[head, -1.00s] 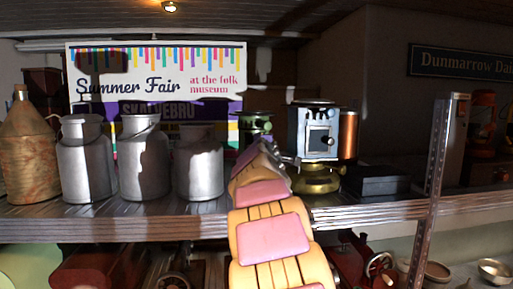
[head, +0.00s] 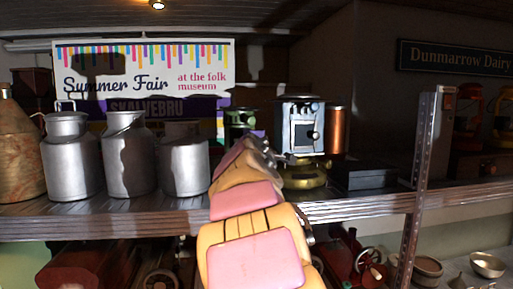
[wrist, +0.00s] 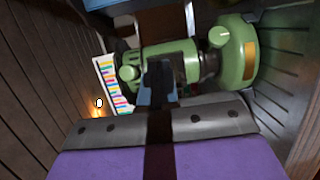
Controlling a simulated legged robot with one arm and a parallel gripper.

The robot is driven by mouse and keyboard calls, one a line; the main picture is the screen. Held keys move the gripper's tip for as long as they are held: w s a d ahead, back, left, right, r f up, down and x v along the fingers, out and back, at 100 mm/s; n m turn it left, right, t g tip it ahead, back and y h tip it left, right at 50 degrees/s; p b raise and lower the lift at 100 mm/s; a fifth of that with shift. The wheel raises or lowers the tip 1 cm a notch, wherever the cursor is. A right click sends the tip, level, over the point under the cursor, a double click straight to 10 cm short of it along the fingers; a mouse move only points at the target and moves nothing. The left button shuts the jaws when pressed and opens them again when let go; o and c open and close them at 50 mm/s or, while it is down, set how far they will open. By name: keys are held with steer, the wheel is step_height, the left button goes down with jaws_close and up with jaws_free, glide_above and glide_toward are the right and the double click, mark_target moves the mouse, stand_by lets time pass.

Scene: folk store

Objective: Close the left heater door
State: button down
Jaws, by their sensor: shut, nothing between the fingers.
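Two heaters show on the shelf in the head view. The left one is green (head: 238,122) and partly hidden behind my arm. The right one is blue-grey with a dark knob on its front (head: 300,130) and stands over a brass base. The green heater fills the upper part of the wrist view (wrist: 237,52), turned on its side there. My gripper (wrist: 158,85) is shut and empty, in front of the green heater's body; I cannot tell whether it touches. In the head view my arm hides the gripper. I cannot make out the heater door or how far open it is.
Several metal milk cans (head: 128,160) stand left of my arm on the shelf (head: 120,215). A copper cylinder (head: 336,130) and a flat dark box (head: 365,176) stand to the right. A metal upright post (head: 425,170) rises at the shelf's right. A Summer Fair banner (head: 145,72) hangs behind.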

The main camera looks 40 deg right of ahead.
steer(key=b+v, duration=0.1)
steer(key=v, duration=0.6)
steer(key=s+a+f+m+g+y+b, duration=0.2)
steer(key=s+a+f+b, duration=0.2)
steer(key=f, duration=0.9)
steer(key=s+a+f+m+g+y+b, duration=0.2)
steer(key=s+a+f+g+b, duration=0.15)
steer(key=f, duration=0.95)
steer(key=s+a+f+m+g+y+b, duration=0.1)
steer(key=s+a+f+m+y+b, duration=0.2)
steer(key=f, duration=0.9)
steer(key=s+a+f+m+g+y+b, duration=0.1)
steer(key=s+a+f+g+b, duration=0.3)
steer(key=s+a+f, duration=0.5)
steer(key=s+a+f+m+g+y+b, duration=0.1)
steer(key=s+a+f+g+y+b, duration=0.3)
steer(key=s+a+f, duration=0.5)
steer(key=s+f+b, duration=0.2)
steer(key=s+f, duration=0.2)
steer(key=f, duration=0.4)
steer(key=shift+s+a, duration=0.25)
steer(key=shift+s, duration=0.15)
